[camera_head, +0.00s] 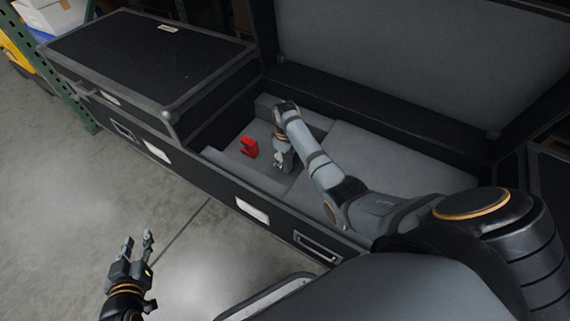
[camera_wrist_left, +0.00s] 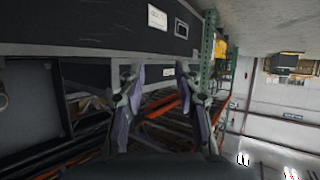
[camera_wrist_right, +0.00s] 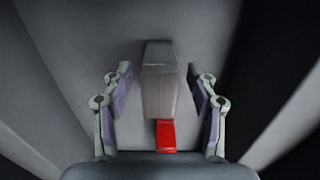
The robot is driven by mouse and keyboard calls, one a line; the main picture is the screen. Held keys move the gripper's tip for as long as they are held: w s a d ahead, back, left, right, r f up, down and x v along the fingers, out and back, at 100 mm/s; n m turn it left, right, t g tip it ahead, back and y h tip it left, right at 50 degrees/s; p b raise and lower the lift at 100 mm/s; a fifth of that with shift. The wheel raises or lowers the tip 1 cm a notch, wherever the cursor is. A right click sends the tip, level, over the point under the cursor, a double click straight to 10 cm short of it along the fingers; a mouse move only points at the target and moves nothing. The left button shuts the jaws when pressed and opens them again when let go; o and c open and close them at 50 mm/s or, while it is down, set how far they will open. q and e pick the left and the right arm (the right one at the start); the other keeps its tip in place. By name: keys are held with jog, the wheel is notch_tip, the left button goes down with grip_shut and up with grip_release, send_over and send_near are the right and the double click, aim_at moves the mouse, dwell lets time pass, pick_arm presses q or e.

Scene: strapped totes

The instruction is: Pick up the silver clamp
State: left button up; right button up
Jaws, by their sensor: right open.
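In the right wrist view, a silver-grey block-like piece, seemingly the silver clamp (camera_wrist_right: 160,85), lies between the spread fingers of my right gripper (camera_wrist_right: 161,100). A gap shows on both sides of it. A red piece (camera_wrist_right: 166,135) shows at its lower end, partly cut off by the gripper body. In the head view, my right gripper (camera_head: 283,160) points down into the open case, and the silver clamp cannot be made out beside it. The red piece (camera_head: 249,147) lies just left of it. My left gripper (camera_head: 138,247) is open and empty, above the floor outside the case.
The open black case (camera_head: 215,178) has a grey foam interior with raised blocks (camera_head: 375,160) right of my right gripper. Its raised lid (camera_head: 420,60) stands behind. A closed black case (camera_head: 150,55) adjoins at the left. Bare floor (camera_head: 60,190) lies in front.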

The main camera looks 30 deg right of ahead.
jog(key=shift+f+b, duration=0.45)
jog(key=shift+f, duration=0.3)
jog(key=shift+f+b, duration=0.35)
jog(key=shift+f, duration=0.25)
pick_arm(q)
jog(key=w+r+t, duration=0.4)
jog(key=r+t, duration=0.3)
jog(key=r, duration=0.8)
jog(key=shift+a+r, duration=0.25)
jog(key=shift+r, duration=0.15)
pick_arm(e)
jog(key=shift+c, duration=0.2)
jog(key=shift+w, duration=0.1)
grip_shut()
